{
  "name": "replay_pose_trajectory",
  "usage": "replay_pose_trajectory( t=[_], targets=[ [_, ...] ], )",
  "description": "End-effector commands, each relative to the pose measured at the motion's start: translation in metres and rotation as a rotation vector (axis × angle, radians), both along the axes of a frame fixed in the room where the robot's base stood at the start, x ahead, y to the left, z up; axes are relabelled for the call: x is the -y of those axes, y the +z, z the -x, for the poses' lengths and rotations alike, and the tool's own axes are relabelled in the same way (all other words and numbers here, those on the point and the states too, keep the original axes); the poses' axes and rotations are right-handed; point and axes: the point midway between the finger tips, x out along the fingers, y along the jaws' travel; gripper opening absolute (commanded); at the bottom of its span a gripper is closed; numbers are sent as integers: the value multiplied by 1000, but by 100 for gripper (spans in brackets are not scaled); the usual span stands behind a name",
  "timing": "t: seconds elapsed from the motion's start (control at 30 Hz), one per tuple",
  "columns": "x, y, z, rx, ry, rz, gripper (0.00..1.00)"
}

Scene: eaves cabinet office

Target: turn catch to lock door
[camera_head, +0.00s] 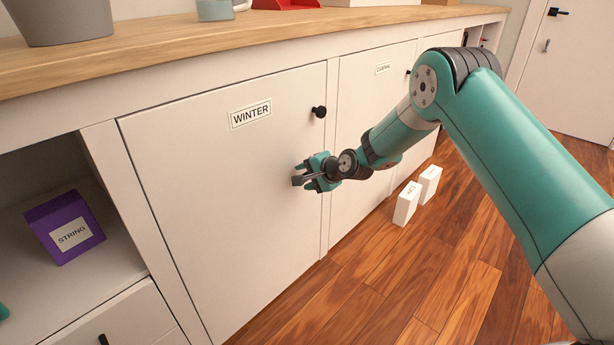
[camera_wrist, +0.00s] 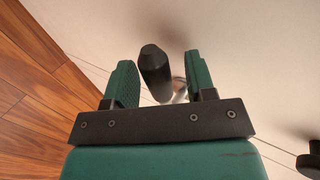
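The white door labelled WINTER (camera_head: 215,170) looks shut in its frame. Its black round knob (camera_head: 319,112) is near the upper right corner; a dark knob also shows at the right edge of the wrist view (camera_wrist: 312,160). My gripper (camera_head: 306,175) is at the door's right side, below the knob. In the wrist view my gripper (camera_wrist: 160,68) is open, with a finger on each side of a dark elongated catch (camera_wrist: 155,72). Gaps show between the catch and the fingers. In the head view my gripper mostly hides the catch.
A second white door (camera_head: 375,110) is to the right. Two white boxes (camera_head: 406,204) stand on the wooden floor (camera_head: 400,280) near it. A purple STRING box (camera_head: 62,228) sits in the open shelf at left. A grey pot (camera_head: 70,18) stands on the countertop.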

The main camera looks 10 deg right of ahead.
Motion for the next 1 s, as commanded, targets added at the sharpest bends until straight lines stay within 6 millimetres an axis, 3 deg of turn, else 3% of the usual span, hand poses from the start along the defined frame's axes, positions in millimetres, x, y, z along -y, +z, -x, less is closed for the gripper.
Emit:
replay_pose_trajectory(
  t=[0.27,0.7,1.0],
  targets=[
    [7,9,8,0,-1,2,50],
    [60,70,79,-1,-4,0,50],
    [84,94,112,-1,-2,1,50]
  ],
)
